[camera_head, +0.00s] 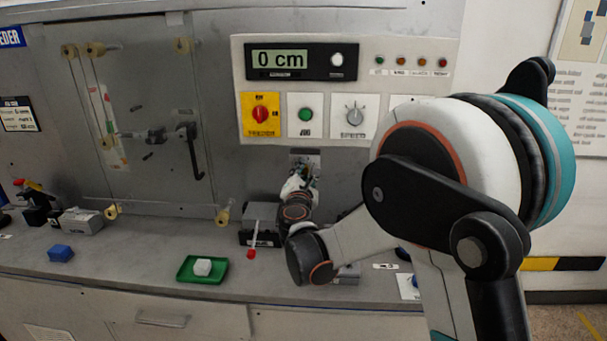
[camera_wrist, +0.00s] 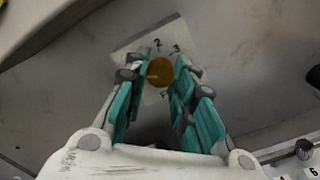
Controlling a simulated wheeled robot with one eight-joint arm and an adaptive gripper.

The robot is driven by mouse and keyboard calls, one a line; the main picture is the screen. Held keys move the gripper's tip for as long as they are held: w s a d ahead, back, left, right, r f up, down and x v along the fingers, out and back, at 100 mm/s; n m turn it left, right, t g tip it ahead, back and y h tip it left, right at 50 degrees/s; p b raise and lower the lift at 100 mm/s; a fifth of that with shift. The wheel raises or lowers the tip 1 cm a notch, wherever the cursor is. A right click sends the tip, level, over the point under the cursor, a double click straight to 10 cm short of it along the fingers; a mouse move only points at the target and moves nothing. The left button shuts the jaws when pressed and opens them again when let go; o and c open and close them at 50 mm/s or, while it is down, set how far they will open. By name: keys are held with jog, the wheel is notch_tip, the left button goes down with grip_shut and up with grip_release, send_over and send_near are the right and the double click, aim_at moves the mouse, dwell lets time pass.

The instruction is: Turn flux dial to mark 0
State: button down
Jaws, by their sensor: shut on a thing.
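The flux dial (camera_wrist: 160,72) is a round amber-brown knob on a pale square plate (camera_wrist: 130,48) in the wrist view. The digit 2 and what looks like a 3 show on the plate beyond the dial; other marks are hidden by my fingers or unreadable. A small pale line shows on the left part of the dial. My gripper (camera_wrist: 163,70) has its teal-padded fingers on both sides of the dial and is shut on it. In the head view my gripper (camera_head: 303,176) is in front of a small plate (camera_head: 305,157) below the control panel, and hides the dial.
The control panel (camera_head: 390,48) above has a display reading 0 cm, a red knob (camera_head: 260,115), a green button (camera_head: 306,115) and a grey selector (camera_head: 354,115). On the bench are a green tray (camera_head: 188,277) with a white block, a blue block (camera_head: 61,253) and a red-tipped tool (camera_head: 252,252).

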jog(key=shift+f+n, duration=0.1)
jog(key=shift+n, duration=0.5)
jog(key=shift+s, duration=0.1)
jog(key=c, duration=1.3)
grip_release()
jog(key=shift+c, duration=0.2)
jog(key=s, duration=1.2)
jog(key=shift+a, duration=0.25)
